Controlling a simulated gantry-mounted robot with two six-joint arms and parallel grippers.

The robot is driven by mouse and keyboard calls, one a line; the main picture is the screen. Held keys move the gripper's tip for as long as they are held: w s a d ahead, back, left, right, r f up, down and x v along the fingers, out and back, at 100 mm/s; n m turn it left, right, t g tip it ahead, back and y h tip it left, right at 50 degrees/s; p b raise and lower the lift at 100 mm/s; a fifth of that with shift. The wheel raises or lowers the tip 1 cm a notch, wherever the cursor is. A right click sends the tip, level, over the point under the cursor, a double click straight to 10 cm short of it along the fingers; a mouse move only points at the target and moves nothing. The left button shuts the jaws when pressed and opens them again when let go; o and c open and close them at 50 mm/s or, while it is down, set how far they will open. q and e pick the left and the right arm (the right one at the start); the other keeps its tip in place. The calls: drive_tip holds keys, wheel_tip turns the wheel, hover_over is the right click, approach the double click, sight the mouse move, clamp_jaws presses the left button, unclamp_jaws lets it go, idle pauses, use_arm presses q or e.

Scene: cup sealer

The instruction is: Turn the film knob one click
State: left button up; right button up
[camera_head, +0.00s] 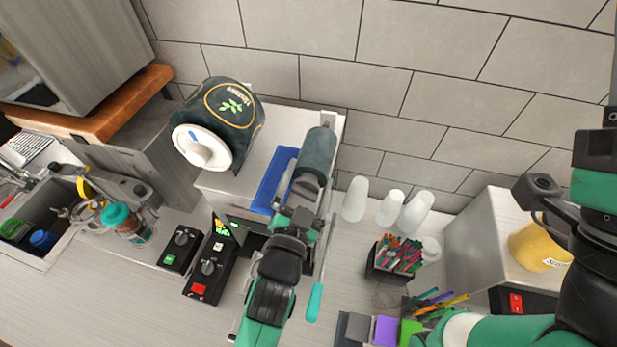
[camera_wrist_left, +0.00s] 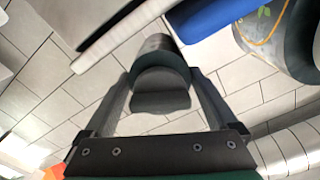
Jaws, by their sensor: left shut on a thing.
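The cup sealer (camera_head: 258,165) stands against the tiled wall with a printed film roll (camera_head: 235,103) on its top left; a white disc with a raised grip caps the roll's near end. A dark cylinder (camera_head: 317,150) sits at the sealer's right side, and its near end appears to be the film knob. My left gripper (camera_head: 302,192) reaches up to this end and is shut on it. In the left wrist view the dark round knob (camera_wrist_left: 160,96) sits between the two fingers (camera_wrist_left: 162,85). The right arm shows at the right edge, but its fingertips do not show.
White cups (camera_head: 390,207) and a box of colored straws (camera_head: 398,256) stand right of the sealer. Two black control boxes (camera_head: 209,268) lie at its front left. A teal-handled tool (camera_head: 314,302) is beside my left arm. A sink (camera_head: 48,215) is far left.

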use_arm(q)
drive_tip(key=shift+m, duration=0.3)
drive_tip(key=o, duration=1)
drive_tip(key=b+v, duration=0.1)
drive_tip(key=v, duration=1)
drive_tip(key=shift+s+b, duration=0.3)
drive_tip(key=shift+b, duration=0.05)
drive_tip(key=shift+a, duration=0.1)
